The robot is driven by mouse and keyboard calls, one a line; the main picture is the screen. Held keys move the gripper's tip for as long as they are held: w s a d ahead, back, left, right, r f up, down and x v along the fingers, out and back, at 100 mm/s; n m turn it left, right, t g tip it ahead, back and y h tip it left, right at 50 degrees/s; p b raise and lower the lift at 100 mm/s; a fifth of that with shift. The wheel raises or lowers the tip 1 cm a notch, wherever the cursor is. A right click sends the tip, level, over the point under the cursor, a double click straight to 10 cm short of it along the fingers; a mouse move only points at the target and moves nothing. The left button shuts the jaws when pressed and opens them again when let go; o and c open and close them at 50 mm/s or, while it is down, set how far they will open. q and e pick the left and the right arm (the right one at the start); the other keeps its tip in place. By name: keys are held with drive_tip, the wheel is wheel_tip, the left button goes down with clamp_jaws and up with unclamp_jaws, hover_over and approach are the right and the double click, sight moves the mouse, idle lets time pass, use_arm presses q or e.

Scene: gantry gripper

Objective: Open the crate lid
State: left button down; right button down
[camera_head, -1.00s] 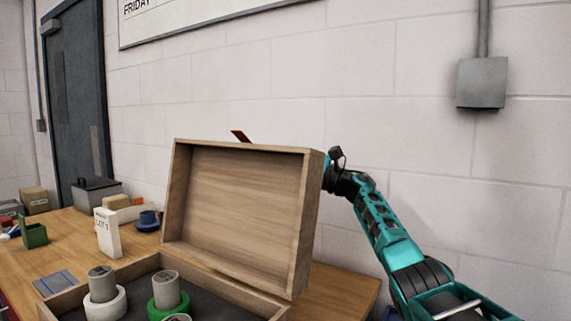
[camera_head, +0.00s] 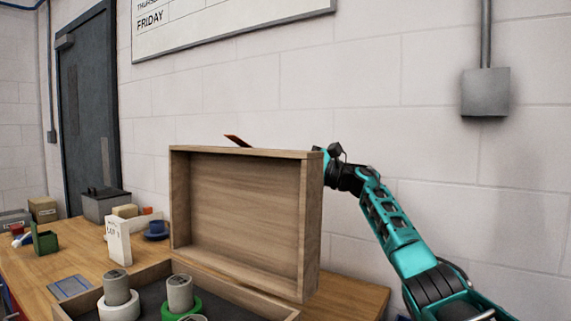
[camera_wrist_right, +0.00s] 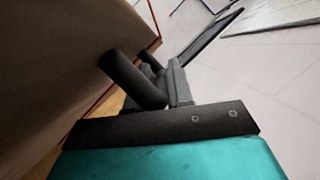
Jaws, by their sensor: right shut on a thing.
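The wooden crate (camera_head: 248,293) stands on the bench, its front partly cut off by the bottom of the head view. Its lid (camera_head: 240,208) is raised and stands about upright at the back, its hollow inner side facing me. My right gripper (camera_wrist_right: 165,88) is behind the lid's right side, mostly hidden in the head view. In the right wrist view it is shut on a dark bar-like handle (camera_wrist_right: 128,78) on the lid's outer face. A red-brown strip (camera_head: 237,141) shows above the lid's top edge. My left gripper is not in view.
Grey cylinders (camera_head: 117,287) in white and green rings stand in the crate. A white card (camera_head: 117,240), a blue round item (camera_head: 157,230), a green holder (camera_head: 45,241) and boxes lie to the left on the bench (camera_head: 362,292). A pale block wall (camera_head: 420,110) rises behind.

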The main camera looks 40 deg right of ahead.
drive_tip(key=c, duration=1.1)
unclamp_jaws()
drive_tip(key=shift+f, duration=0.1)
drive_tip(key=shift+s+d+f, duration=0.1)
drive_tip(key=shift+s+d, duration=0.05)
drive_tip(key=shift+s, duration=0.1)
use_arm(q)
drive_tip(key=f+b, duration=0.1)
drive_tip(key=b, duration=0.1)
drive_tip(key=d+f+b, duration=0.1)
drive_tip(key=b, duration=0.1)
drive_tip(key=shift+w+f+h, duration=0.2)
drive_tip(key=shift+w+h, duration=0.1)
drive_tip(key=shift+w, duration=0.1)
use_arm(e)
drive_tip(key=v, duration=1.2)
drive_tip(key=shift+s, duration=0.15)
